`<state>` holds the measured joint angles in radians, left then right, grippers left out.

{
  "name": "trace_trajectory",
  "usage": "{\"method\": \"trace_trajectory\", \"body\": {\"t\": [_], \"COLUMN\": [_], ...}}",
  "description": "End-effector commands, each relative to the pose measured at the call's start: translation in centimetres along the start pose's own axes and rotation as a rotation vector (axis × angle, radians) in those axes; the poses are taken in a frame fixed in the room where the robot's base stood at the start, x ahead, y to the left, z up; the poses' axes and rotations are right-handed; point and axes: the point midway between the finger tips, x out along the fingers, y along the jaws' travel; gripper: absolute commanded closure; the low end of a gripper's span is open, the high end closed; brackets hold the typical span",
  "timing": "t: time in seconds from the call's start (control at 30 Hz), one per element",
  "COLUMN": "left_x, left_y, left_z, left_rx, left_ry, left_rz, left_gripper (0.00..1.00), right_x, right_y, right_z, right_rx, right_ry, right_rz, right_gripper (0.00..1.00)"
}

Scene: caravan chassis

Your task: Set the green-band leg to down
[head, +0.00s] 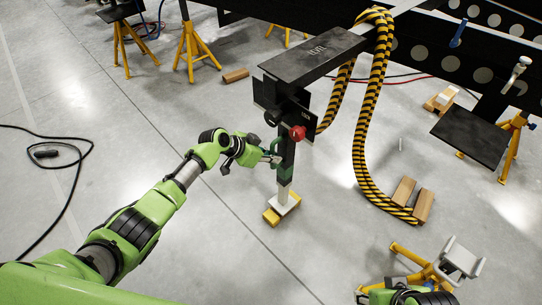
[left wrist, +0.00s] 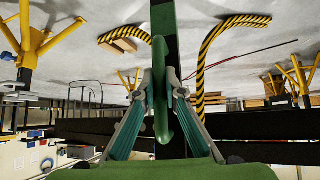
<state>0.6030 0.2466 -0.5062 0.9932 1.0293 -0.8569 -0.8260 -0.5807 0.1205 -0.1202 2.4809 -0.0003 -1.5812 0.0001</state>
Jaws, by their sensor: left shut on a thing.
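The green-band leg (head: 287,160) stands upright under the black head of the chassis, with a green band (head: 284,174) low on its dark tube. Its pale lower end (head: 284,197) meets a yellow-edged wooden block (head: 272,215). My left gripper (head: 272,153) is at the leg's left side, beside the green band. In the left wrist view my left gripper (left wrist: 161,90) is shut on a green handle (left wrist: 161,70), with the green leg (left wrist: 164,22) right behind it.
A red knob (head: 298,132) sits on the black housing above. Striped hoses (head: 368,120) hang to the right and run to wooden blocks (head: 403,190). The floor left of the leg is mostly clear.

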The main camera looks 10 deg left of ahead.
Motion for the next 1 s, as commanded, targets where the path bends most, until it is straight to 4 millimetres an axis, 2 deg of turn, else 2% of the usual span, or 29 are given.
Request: {"method": "trace_trajectory", "body": {"t": [0.03,0.27,0.3,0.33,0.37,0.77,1.0], "left_x": [0.3,0.3,0.3,0.3,0.3,-0.2,-2.9], "left_y": [0.8,0.9,0.9,0.9,0.8,0.3,0.3], "left_z": [0.2,0.2,0.2,0.2,0.2,0.1,0.1], "left_rx": [-0.007,-0.007,-0.006,-0.006,-0.006,-0.003,0.001], "left_ry": [-0.005,-0.005,-0.005,-0.005,-0.005,-0.002,-0.002], "left_rz": [0.017,0.018,0.018,0.018,0.017,0.006,0.006], "left_gripper": [1.0,1.0,0.82,0.74,0.72,0.72,0.72], "right_x": [0.0,0.0,0.0,0.0,0.0,0.0,0.0], "right_y": [0.0,0.0,0.0,0.0,0.0,0.0,0.0], "right_z": [0.0,0.0,0.0,0.0,0.0,-0.1,-0.1], "right_rx": [0.0,0.0,0.0,0.0,0.0,0.001,0.001], "right_ry": [0.0,0.0,0.0,0.0,0.0,0.003,0.002], "right_rz": [0.0,0.0,0.0,0.0,0.0,-0.001,0.0], "right_gripper": [0.6,0.6,0.6,0.6,0.6,0.6,0.6]}}
